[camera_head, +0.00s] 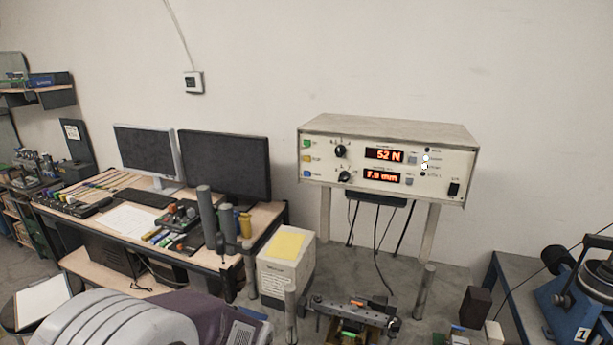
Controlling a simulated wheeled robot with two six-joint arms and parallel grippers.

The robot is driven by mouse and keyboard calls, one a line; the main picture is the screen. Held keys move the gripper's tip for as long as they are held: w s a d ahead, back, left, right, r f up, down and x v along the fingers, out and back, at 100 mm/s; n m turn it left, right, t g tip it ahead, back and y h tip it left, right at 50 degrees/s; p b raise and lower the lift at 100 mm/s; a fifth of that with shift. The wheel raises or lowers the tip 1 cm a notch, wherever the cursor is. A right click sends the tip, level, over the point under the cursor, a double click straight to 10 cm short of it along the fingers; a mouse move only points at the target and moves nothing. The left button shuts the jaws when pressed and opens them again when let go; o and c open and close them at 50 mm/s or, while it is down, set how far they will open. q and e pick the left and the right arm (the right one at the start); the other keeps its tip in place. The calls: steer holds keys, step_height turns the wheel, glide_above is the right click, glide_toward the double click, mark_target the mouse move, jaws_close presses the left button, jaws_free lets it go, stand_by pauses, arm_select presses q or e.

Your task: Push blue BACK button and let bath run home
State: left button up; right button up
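A cream control box (388,155) stands on legs against the wall, right of centre. On the left of its front is a column of three buttons: green (307,143) on top, yellow (307,159) in the middle and blue (307,174) at the bottom. Their labels are too small to read surely. The upper red display (384,155) reads 52 N and the lower one (382,177) appears to read 7.9 mm. A metal fixture (350,308) sits below the box at the bottom edge, partly cut off. I cannot tell which part is the bath. Neither gripper is in view.
A desk with two monitors (225,163), a keyboard and tools is at left. A white box with a yellow sheet (286,245) stands beside it. Grey posts (425,290) rise near the fixture. A blue machine (565,305) is at right. A grey ribbed thing (110,322) fills the lower left.

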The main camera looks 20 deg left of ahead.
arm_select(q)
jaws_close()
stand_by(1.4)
